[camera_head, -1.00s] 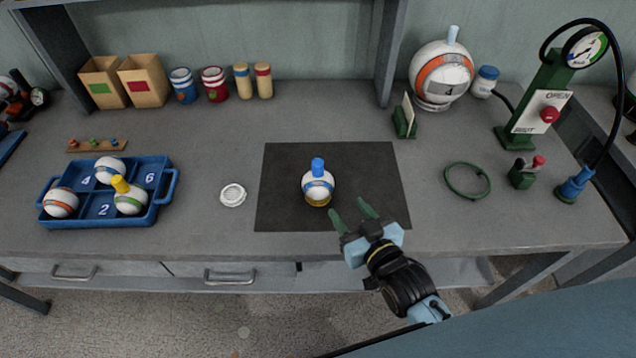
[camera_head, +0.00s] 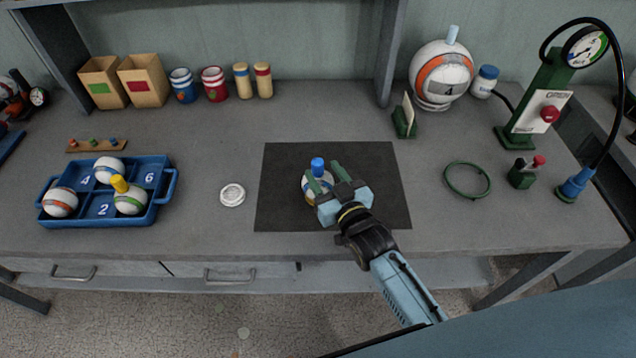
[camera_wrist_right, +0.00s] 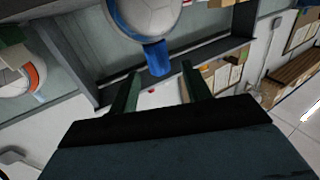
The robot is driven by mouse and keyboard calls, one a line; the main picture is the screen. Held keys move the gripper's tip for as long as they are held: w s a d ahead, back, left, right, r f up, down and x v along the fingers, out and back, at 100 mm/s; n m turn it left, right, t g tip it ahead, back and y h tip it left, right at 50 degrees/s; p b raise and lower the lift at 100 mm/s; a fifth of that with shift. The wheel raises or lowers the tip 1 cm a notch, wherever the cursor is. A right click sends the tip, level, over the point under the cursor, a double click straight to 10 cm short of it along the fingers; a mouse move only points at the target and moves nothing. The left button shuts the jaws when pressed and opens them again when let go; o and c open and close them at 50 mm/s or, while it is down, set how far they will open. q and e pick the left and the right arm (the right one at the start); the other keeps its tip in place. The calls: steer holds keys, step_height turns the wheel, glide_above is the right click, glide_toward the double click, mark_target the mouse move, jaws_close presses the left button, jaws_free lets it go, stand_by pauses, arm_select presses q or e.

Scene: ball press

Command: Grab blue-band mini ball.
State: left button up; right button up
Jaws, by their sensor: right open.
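The blue-band mini ball (camera_head: 307,189) stands on the dark mat (camera_head: 383,190), with a blue cap (camera_head: 317,167) on top. My right gripper (camera_head: 324,176) is open over the mat, and its green fingers reach to the ball and its cap. The gripper body hides the ball's lower right part. In the right wrist view the ball (camera_wrist_right: 150,12) and its blue cap (camera_wrist_right: 157,58) show at the top, beyond the open fingers (camera_wrist_right: 160,85). I cannot tell whether the fingers touch the ball. My left gripper is not in view.
A blue tray (camera_head: 172,190) with several balls is at left. A white disc (camera_head: 232,194) lies left of the mat. A green ring (camera_head: 467,180) and a green pump stand (camera_head: 540,95) are at right. A large orange-band ball (camera_head: 440,72) stands behind.

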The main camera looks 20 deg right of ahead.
mark_target(320, 167)
steer(key=w, duration=0.4)
steer(key=shift+a, duration=0.3)
jaws_close()
